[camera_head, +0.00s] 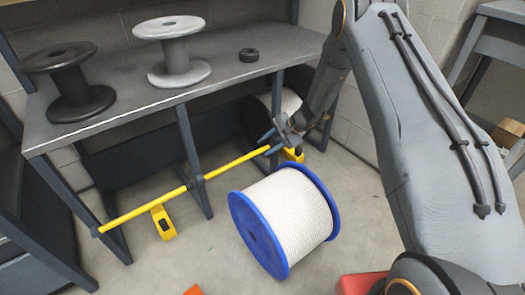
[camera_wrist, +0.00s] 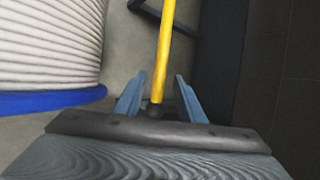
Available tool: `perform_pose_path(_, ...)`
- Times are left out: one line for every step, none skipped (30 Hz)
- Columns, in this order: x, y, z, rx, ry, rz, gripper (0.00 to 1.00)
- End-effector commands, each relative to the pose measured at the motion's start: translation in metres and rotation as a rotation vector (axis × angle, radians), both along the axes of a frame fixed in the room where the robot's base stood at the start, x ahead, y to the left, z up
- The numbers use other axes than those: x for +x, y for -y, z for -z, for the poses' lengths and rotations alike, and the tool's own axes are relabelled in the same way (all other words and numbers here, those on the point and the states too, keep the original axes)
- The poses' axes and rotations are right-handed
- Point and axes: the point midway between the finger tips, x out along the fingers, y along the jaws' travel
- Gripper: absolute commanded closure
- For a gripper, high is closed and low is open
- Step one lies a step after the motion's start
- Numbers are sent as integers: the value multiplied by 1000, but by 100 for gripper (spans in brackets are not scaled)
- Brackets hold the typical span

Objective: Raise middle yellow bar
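The yellow bar (camera_head: 140,210) runs low along the front of the dark rack, slanting across the head view, across its front legs. My gripper (camera_head: 270,142) is at the right end of the bar. In the wrist view, the bar (camera_wrist: 164,50) passes between the two blue-grey fingers of my gripper (camera_wrist: 160,78), and its dark end lies close to the palm. Gaps show on both sides of the bar, so the fingers are open around it and not closed on it. Whether the bar rests on its supports at my end is partly hidden by the gripper.
A blue-flanged spool of white rope (camera_head: 290,215) lies on the floor just in front of the bar. Yellow blocks (camera_head: 162,222) sit by the rack's feet.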

Motion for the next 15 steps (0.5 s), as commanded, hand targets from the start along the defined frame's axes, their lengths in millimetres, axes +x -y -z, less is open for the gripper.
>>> perform_pose_path(2, -5, 8, 0, -1, -2, 64)
perform_pose_path(3, -8, 12, 0, 1, -1, 64)
perform_pose_path(5, -11, 16, 0, 0, 0, 64)
perform_pose_path(5, -13, 18, 0, 0, 0, 64)
perform_pose_path(6, -15, 21, 0, 0, 0, 64)
perform_pose_path(6, -17, 23, 0, 0, 0, 64)
perform_pose_path(7, -18, 23, 0, 0, 0, 64)
perform_pose_path(7, -19, 24, 0, 1, -1, 64)
perform_pose_path(7, -19, 24, -1, 1, 0, 64)
perform_pose_path(7, -19, 24, -1, 1, 0, 64)
perform_pose_path(7, -19, 24, 0, 2, 0, 64)
perform_pose_path(7, -19, 24, -1, 1, 0, 64)
perform_pose_path(7, -19, 24, -1, 0, 1, 64)
perform_pose_path(7, -19, 24, -1, 0, 1, 64)
perform_pose_path(7, -19, 24, -1, 0, 1, 66)
